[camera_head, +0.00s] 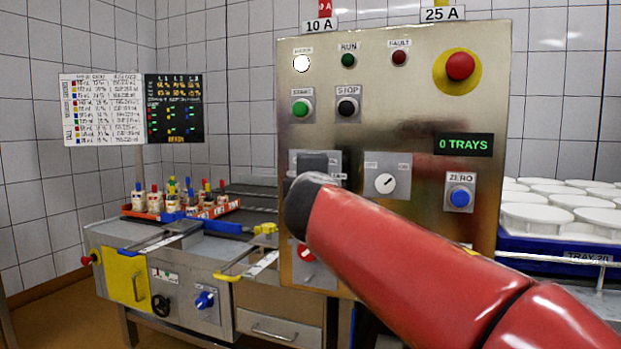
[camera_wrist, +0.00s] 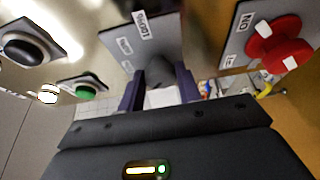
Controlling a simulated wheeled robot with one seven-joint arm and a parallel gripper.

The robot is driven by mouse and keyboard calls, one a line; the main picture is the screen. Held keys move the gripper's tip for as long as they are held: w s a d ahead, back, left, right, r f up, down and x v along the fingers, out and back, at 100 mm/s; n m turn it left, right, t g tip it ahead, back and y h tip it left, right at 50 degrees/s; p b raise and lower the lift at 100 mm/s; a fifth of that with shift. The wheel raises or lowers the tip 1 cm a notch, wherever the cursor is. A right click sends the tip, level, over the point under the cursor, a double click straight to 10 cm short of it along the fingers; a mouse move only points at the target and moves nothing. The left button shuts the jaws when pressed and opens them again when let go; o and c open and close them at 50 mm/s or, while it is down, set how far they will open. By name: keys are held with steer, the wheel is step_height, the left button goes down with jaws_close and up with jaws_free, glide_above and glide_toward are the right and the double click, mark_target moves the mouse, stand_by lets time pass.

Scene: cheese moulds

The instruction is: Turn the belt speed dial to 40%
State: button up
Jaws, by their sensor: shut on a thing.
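The belt speed dial is a dark knob (camera_wrist: 158,70) on a grey plate (camera_wrist: 165,40) with small labels. One label seems to read 100%; the others are too small to read. My gripper (camera_wrist: 160,92) is shut on the knob, with one dark finger on each side. The knob's pointer cannot be made out, so its setting is unclear. In the head view the dial's plate (camera_head: 297,158) shows at the left of the steel control panel (camera_head: 420,110). My dark gripper and red arm hide most of it.
A second selector dial (camera_head: 386,183) sits right of the gripper, with a blue ZERO button (camera_head: 459,196) beyond. Green (camera_head: 301,108) and black STOP (camera_head: 347,107) buttons are above. A red switch (camera_wrist: 280,50) is close below the dial. The display (camera_head: 464,145) reads 0 TRAYS.

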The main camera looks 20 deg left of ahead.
steer(key=o, duration=1)
steer(key=shift+c, duration=0.2)
steer(key=b+v, duration=0.1)
steer(key=v, duration=0.6)
steer(key=shift+s+d+b, duration=0.15)
steer(key=shift+s+b, duration=0.2)
